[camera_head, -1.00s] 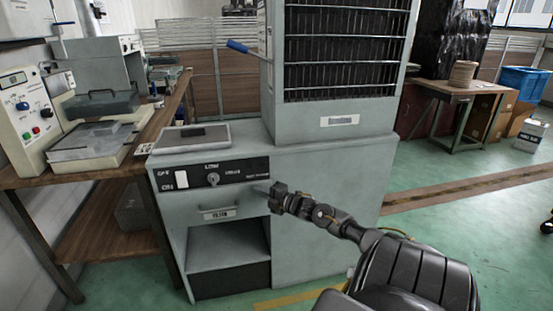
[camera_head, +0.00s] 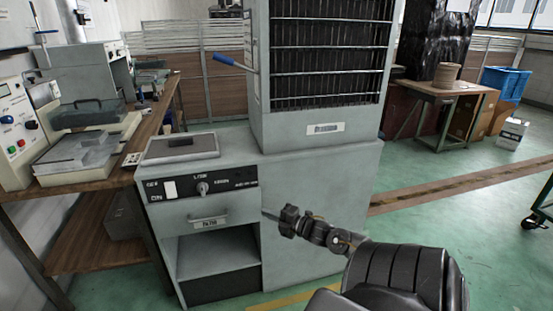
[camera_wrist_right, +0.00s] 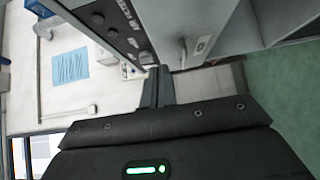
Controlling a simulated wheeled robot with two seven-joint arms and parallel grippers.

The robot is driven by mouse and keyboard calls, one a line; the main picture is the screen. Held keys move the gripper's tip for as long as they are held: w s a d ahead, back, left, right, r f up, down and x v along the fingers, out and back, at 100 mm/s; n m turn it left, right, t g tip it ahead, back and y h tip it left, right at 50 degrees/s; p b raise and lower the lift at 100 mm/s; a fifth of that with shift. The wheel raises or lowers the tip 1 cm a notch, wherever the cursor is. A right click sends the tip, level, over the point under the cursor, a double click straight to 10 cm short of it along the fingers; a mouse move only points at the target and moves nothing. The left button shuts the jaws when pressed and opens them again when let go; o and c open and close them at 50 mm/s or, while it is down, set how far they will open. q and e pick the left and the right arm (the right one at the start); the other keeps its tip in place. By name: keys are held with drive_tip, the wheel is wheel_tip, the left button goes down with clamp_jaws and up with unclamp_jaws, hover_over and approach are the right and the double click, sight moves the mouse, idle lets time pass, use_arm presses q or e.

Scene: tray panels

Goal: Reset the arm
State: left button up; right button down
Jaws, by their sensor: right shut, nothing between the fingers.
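My right arm comes in from the lower right in the head view. Its gripper (camera_head: 270,214) is shut and empty, in front of the grey machine cabinet (camera_head: 320,215), to the right of the drawer handle (camera_head: 208,221). In the right wrist view the shut fingers (camera_wrist_right: 158,88) show as a dark narrow pair above the wrist housing. I cannot tell the exact gap between the fingertips and the cabinet. My left gripper is not in view.
The control panel (camera_head: 205,185) with a switch and knob is on the cabinet's front. A blue-handled lever (camera_head: 224,60) sticks out left. A wooden bench (camera_head: 100,180) with devices stands at left. Green floor (camera_head: 430,235) is open at right.

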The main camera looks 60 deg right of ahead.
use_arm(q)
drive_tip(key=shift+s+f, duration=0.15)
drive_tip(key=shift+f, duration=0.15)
use_arm(e)
drive_tip(key=shift+s+d, duration=0.1)
drive_tip(key=shift+s, duration=1.25)
